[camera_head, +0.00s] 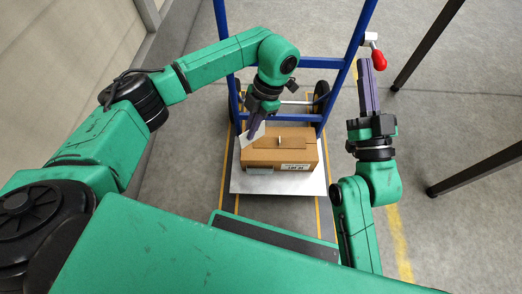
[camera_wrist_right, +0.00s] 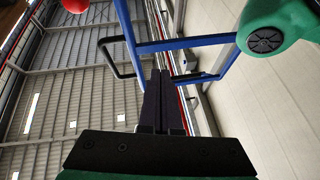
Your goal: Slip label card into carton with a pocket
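A brown closed carton (camera_head: 262,156) stands on a pale plate at the foot of a blue hand truck. My left gripper (camera_head: 253,124) points down at the carton's back left corner. It appears shut on a white label card (camera_head: 258,133), which is tilted and slants down by the carton's left edge.
The blue hand truck frame (camera_head: 349,58) rises behind the carton and also shows in the right wrist view (camera_wrist_right: 186,43). A red knob (camera_head: 378,60) is close beside my right gripper. Dark posts (camera_head: 428,44) stand at the right. The pale plate (camera_head: 315,184) is clear in front of the carton.

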